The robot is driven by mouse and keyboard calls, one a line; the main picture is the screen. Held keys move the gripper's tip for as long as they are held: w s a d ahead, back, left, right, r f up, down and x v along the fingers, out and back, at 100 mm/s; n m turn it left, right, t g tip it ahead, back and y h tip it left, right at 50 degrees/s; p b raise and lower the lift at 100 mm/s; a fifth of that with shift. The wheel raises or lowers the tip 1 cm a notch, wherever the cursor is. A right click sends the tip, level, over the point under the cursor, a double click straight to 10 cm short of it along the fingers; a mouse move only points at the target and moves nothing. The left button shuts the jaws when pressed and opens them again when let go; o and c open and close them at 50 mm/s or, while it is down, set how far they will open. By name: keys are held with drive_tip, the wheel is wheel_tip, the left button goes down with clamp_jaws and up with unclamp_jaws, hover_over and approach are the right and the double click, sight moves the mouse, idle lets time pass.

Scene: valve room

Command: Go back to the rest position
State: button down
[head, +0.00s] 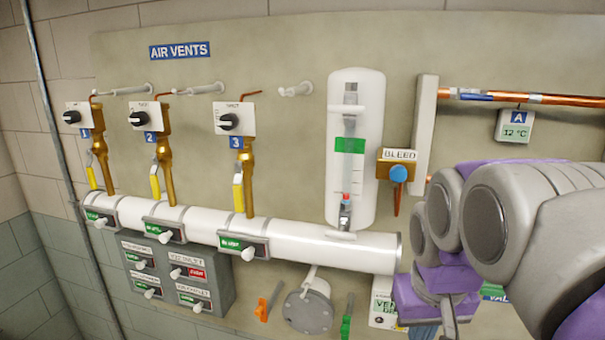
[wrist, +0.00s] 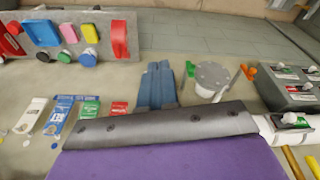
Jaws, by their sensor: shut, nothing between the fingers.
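My gripper shows in the wrist view as two blue fingers (wrist: 158,70) lying side by side, shut and empty. In the head view my grey and purple arm fills the right side, and a bit of the blue fingers (head: 423,332) shows at the bottom edge. The gripper is apart from the fittings on the wall. No marker for a rest position shows.
A wall panel carries a white pipe (head: 320,245) with several vent valves, a white gauge (head: 355,205), a bleed block (head: 398,172) and a grey switch box (head: 215,285). A flanged stub (head: 308,308) stands out low. My arm hides the panel's lower right.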

drive_tip(key=s+a+f+g+b, duration=0.2)
drive_tip(key=s+f+b, duration=0.2)
drive_tip(key=s+f, duration=0.5)
drive_tip(key=s+a+f+g+b, duration=0.2)
drive_tip(key=s+f+b, duration=0.3)
drive_tip(key=f, duration=1.3)
drive_tip(key=shift+s+a, duration=0.3)
drive_tip(key=shift+s, duration=1.95)
drive_tip(key=shift+d, duration=0.3)
drive_tip(key=shift+a, duration=0.1)
